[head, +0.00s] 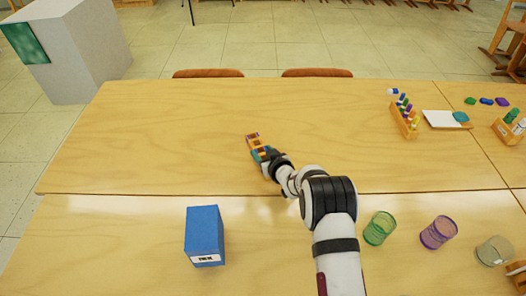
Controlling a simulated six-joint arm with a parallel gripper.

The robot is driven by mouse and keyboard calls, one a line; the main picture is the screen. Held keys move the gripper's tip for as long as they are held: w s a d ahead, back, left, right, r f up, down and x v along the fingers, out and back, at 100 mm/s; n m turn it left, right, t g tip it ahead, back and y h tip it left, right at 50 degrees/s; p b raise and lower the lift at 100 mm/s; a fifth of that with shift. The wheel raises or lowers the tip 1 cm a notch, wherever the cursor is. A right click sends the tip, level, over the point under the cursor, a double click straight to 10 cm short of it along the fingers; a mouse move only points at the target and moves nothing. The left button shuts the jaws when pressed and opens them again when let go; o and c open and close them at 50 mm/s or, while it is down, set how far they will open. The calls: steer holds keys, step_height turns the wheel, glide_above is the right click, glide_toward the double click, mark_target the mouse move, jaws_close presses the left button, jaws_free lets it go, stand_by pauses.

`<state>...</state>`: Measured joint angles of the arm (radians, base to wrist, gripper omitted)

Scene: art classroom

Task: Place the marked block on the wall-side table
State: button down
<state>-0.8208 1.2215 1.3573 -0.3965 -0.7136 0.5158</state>
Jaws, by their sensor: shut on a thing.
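My gripper (264,156) reaches over the far table (180,130) and is shut on a small wooden-orange block (254,142) with dark bands, which I take as the marked block. Its marking is too small to read. Teal shows beside the block at the gripper's fingers; I cannot tell whether it belongs to the block. The block is over the middle of the far table. I cannot tell whether it touches the tabletop. No wall shows, so I cannot tell which table is the wall-side one.
A blue labelled box (205,232) stands on the near table (110,245). Green (380,228), purple (438,232) and clear (494,251) cups stand right of my arm. A wooden rack (405,121) of coloured pieces stands at right. The far table's left half is clear.

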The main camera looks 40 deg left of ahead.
steer(key=shift+f, duration=0.1)
steer(key=shift+c, duration=1.2)
jaws_free()
steer(key=shift+r, duration=0.2)
steer(key=v, duration=1.2)
steer(key=shift+f, duration=0.1)
